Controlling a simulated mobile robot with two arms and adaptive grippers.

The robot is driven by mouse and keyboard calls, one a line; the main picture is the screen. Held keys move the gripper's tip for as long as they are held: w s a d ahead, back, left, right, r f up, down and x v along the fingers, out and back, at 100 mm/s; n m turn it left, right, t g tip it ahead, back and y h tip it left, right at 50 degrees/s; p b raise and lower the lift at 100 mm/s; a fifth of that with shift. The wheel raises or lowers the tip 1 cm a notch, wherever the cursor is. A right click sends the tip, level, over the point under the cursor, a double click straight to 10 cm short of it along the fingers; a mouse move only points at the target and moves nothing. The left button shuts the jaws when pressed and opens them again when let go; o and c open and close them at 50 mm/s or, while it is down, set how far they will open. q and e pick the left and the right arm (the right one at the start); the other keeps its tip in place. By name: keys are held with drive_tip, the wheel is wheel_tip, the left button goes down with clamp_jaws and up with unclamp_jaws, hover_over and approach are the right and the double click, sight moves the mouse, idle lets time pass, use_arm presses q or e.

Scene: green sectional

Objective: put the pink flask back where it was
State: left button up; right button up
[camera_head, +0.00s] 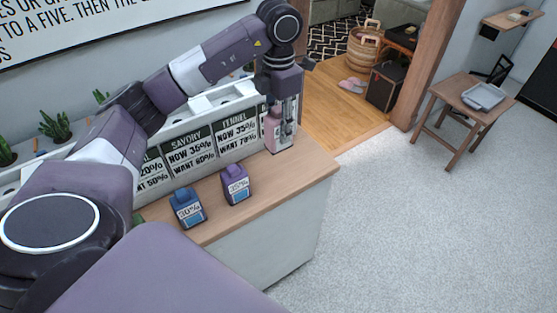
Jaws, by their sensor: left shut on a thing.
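The pink flask (272,131) is upright at the far right end of the wooden counter (262,202), in front of the rack. My left gripper (286,128) reaches down from above and is shut on the flask, hiding part of it. I cannot tell whether the flask's base touches the counter. A blue flask (188,209) marked 30% and a purple flask (236,185) marked 35% stand on the counter nearer to me. My right gripper is not in view.
A white rack (222,100) with black percentage signs (190,149) runs along the back of the counter. My left arm passes over its left part. Potted plants (56,128) stand at the left. The counter between the purple flask and my left gripper is clear. A small wooden table (468,96) stands far right.

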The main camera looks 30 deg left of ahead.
use_arm(q)
wheel_tip(320, 180, down, 12)
drive_tip(key=shift+r+p, duration=0.1)
drive_tip(key=shift+p, duration=0.95)
drive_tip(key=shift+f, duration=0.2)
drive_tip(key=shift+f, duration=0.15)
drive_tip(key=o, duration=1.3)
